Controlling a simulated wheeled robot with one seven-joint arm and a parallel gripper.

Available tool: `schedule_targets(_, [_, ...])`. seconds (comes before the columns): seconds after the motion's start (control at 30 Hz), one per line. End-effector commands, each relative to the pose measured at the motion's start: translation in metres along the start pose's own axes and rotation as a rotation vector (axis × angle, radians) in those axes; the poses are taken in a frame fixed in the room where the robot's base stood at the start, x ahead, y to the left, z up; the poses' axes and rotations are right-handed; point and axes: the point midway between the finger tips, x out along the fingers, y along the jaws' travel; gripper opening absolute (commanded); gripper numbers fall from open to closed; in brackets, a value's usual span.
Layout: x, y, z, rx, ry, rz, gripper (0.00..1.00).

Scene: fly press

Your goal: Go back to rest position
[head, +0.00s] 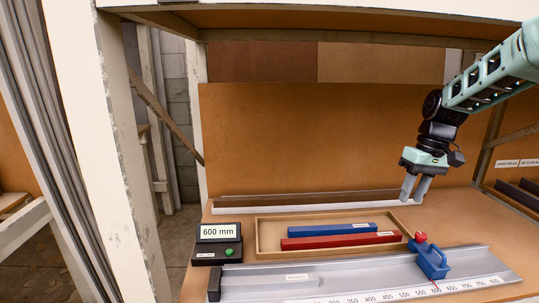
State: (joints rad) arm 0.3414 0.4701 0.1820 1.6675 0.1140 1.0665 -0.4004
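My gripper (413,199) hangs from my arm at the right of the head view, fingers pointing down. Its two grey fingers stand a little apart with nothing visible between them. It is above the right back part of the bench, near the tray's right end, and appears to touch nothing.
A wooden tray (262,237) holds a blue bar (332,230) and a red bar (338,241). In front lies a metal rail with a scale (345,276), carrying a blue slider (431,262) with a red knob (421,237). A display box (218,243) reads 600 mm. A white post (115,130) stands left.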

Motion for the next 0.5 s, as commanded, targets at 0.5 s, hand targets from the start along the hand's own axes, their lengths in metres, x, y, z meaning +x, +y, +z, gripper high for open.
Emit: schedule_targets(0.5, [0.066, -0.278, 0.203, -0.409, -0.044, 0.092, 0.33])
